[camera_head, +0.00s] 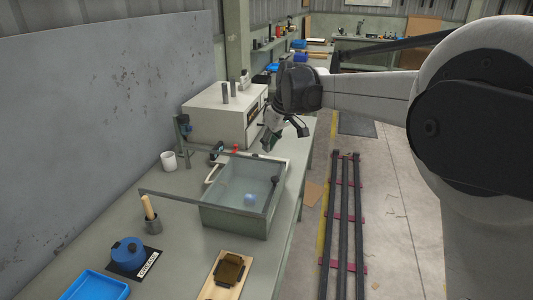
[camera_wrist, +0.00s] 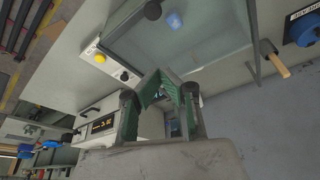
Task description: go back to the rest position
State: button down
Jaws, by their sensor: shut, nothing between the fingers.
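My gripper (camera_head: 270,140) hangs from my outstretched arm above the bench, at the far right end of the glass-walled tank (camera_head: 235,222). Its fingers are shut and hold nothing. In the wrist view the green-padded fingers of my gripper (camera_wrist: 168,88) come together near the middle, with the tank (camera_wrist: 215,50) beyond them. A light blue ball (camera_head: 250,199) lies in the tank; it also shows in the wrist view (camera_wrist: 174,20).
A white instrument box (camera_head: 215,115) stands behind the tank, close to my gripper. A white mug (camera_head: 168,161), blue roll (camera_head: 127,250), blue tray (camera_head: 95,287) and wooden board (camera_head: 216,286) are on the bench. Floor rails (camera_head: 343,225) run at right. The air above the near bench is clear.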

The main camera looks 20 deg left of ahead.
jog(key=s+d+r+m+t+h, duration=0.15)
jog(key=s+d+r+m, duration=0.3)
jog(key=d, duration=1.05)
jog(key=s+d+r+m+t, duration=0.2)
jog(key=s+d+r+m, duration=0.3)
jog(key=d, duration=1)
jog(key=s+d+f+m+t+h, duration=0.1)
jog(key=s+d+f+m, duration=0.1)
jog(key=s+d+f, duration=0.3)
jog(key=s+d+f+m+t+h, duration=0.1)
jog(key=s+d+f, duration=0.3)
jog(key=s+d, duration=1)
jog(key=shift+s+d+f+m, duration=0.2)
jog(key=shift+s+f+m, duration=0.2)
jog(key=shift+s+m, duration=0.65)
